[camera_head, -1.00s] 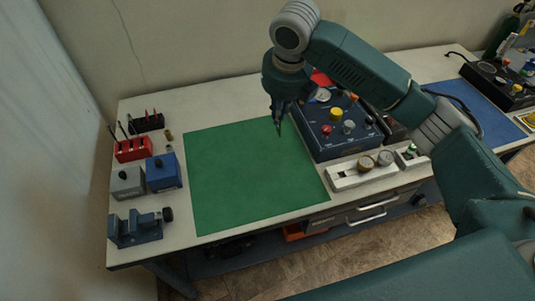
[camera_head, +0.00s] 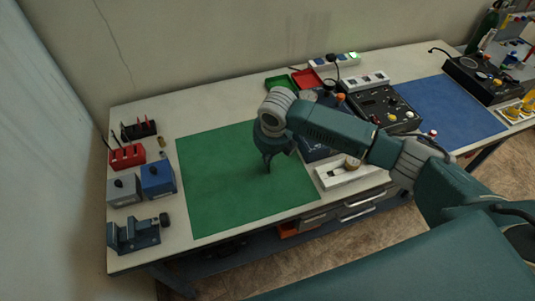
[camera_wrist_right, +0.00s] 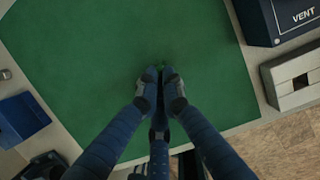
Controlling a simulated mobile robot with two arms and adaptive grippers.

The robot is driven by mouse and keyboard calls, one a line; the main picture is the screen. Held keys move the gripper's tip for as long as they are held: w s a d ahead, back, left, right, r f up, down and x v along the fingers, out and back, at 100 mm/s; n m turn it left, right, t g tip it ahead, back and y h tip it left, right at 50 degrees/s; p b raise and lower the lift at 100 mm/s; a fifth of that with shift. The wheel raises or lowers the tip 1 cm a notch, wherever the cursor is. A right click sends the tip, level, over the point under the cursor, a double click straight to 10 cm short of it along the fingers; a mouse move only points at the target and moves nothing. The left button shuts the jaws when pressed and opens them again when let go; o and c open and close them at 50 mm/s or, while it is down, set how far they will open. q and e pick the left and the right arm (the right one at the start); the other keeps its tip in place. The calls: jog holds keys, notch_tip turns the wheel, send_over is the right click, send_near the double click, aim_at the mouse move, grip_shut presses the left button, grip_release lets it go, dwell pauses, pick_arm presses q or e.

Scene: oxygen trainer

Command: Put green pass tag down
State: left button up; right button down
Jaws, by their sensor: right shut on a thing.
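My right gripper (camera_head: 267,170) points down over the green mat (camera_head: 215,205), right of the mat's middle. In the right wrist view its fingers (camera_wrist_right: 160,77) are close together and shut on the green pass tag (camera_wrist_right: 160,67). Only a small bright green bit of the tag shows between the fingertips; the rest is hidden by them. In the head view the tag cannot be made out. I cannot tell whether the tag touches the mat. My left gripper is not in view.
The mat around the gripper is bare. At the left stand a blue box (camera_head: 158,176), a grey box (camera_head: 123,191), a red holder (camera_head: 127,156) and a vise (camera_head: 133,234). A white block (camera_head: 340,178) sits right of the mat. Green (camera_head: 279,84) and red (camera_head: 306,78) trays lie behind.

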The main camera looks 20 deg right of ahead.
jog(key=shift+f, duration=0.1)
jog(key=c, duration=1.9)
grip_release()
jog(key=b+v, duration=0.2)
jog(key=v, duration=1)
